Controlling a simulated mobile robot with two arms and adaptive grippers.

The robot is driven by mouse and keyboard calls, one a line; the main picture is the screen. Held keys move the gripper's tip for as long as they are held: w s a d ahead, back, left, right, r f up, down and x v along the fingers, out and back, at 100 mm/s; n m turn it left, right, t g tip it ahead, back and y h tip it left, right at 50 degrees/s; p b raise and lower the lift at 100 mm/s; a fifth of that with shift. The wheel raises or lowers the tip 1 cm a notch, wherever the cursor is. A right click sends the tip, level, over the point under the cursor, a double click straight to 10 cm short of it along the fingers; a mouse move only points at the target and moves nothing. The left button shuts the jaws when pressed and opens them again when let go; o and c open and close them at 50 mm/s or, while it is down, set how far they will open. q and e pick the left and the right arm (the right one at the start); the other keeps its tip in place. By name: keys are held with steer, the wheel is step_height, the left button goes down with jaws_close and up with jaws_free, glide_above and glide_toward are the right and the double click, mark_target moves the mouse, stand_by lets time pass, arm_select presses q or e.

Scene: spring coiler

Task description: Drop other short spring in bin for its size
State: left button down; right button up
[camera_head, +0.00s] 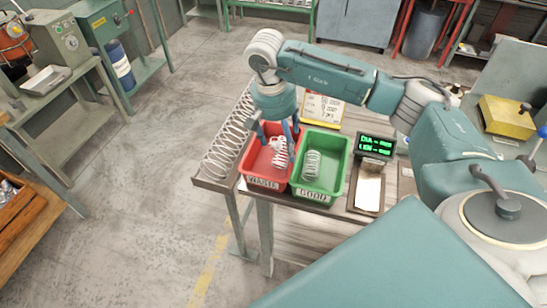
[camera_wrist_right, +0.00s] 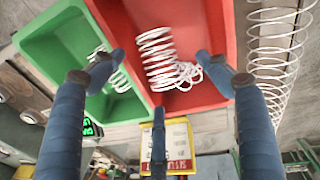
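My right gripper (camera_head: 280,138) points down over the red bin (camera_head: 262,184). In the right wrist view its blue fingers (camera_wrist_right: 158,85) are spread wide with nothing between them. The green bin (camera_head: 320,191), labelled GOOD, stands to the right and holds another white spring (camera_head: 311,164). That spring is partly behind a finger in the right wrist view. My left gripper is not in view.
A long rack of white coils (camera_head: 228,138) runs along the table's left edge. Open floor lies left.

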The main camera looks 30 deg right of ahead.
step_height(320, 180, up, 12)
steer(key=a, duration=0.2)
steer(key=shift+w, duration=0.15)
steer(key=shift+f, duration=0.1)
stand_by(0.6)
